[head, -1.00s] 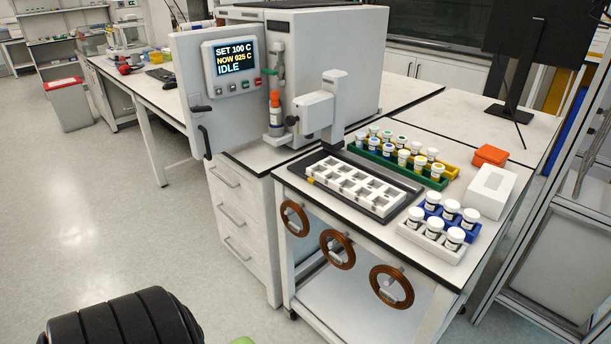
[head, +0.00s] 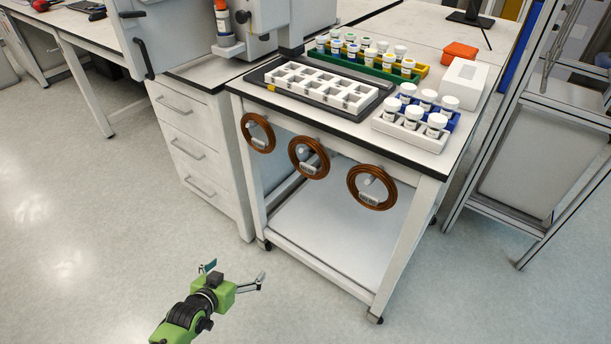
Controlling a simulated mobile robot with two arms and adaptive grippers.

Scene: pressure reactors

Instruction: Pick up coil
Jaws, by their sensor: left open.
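Three brown ring-shaped coils hang on pegs along the front of the white trolley: the left coil (head: 247,121), the middle coil (head: 293,152) and the right coil (head: 353,180). Each has a small pale tag. My left gripper (head: 236,276) is green and black. It is open and empty, low in the head view, over the floor in front of the trolley. It is apart from all the coils. My right gripper does not show.
The white trolley (head: 322,238) carries a white rack on a dark tray (head: 258,81), vial racks, a white box (head: 466,84) and an orange box (head: 460,51). A drawer cabinet (head: 180,142) stands left of it. A metal frame (head: 486,150) stands right. The floor in front is clear.

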